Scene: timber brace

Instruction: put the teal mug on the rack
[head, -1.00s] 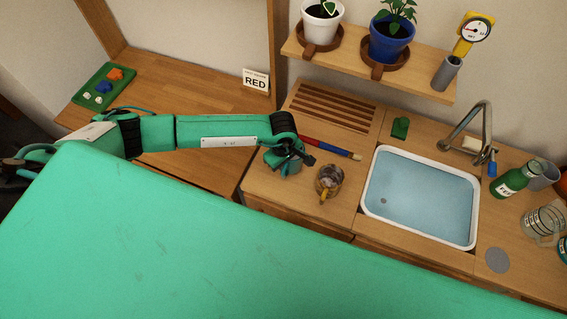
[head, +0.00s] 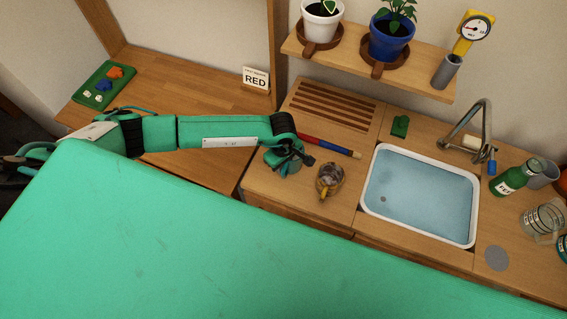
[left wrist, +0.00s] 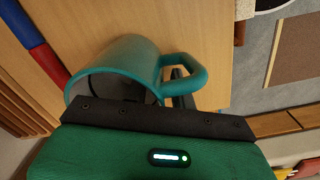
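The teal mug (left wrist: 118,72) fills the middle of the left wrist view. It appears tilted there, its open mouth towards the lower left and its handle (left wrist: 188,72) to the right. My left gripper (head: 293,158) is right at the mug. A dark finger shows through the handle loop, but the wide dark plate in front hides the fingertips, so its grip is unclear. In the head view the gripper largely covers the mug over the counter left of the sink. The slatted wooden rack (head: 328,105) lies behind the gripper. My right gripper is out of view.
A brown mug with a yellow handle (head: 329,181) stands close right of the gripper. A red-and-blue rod (head: 328,146) lies behind it. The water-filled sink (head: 420,195) is to the right. A shelf with potted plants (head: 340,55) overhangs the back. The rack's slats look clear.

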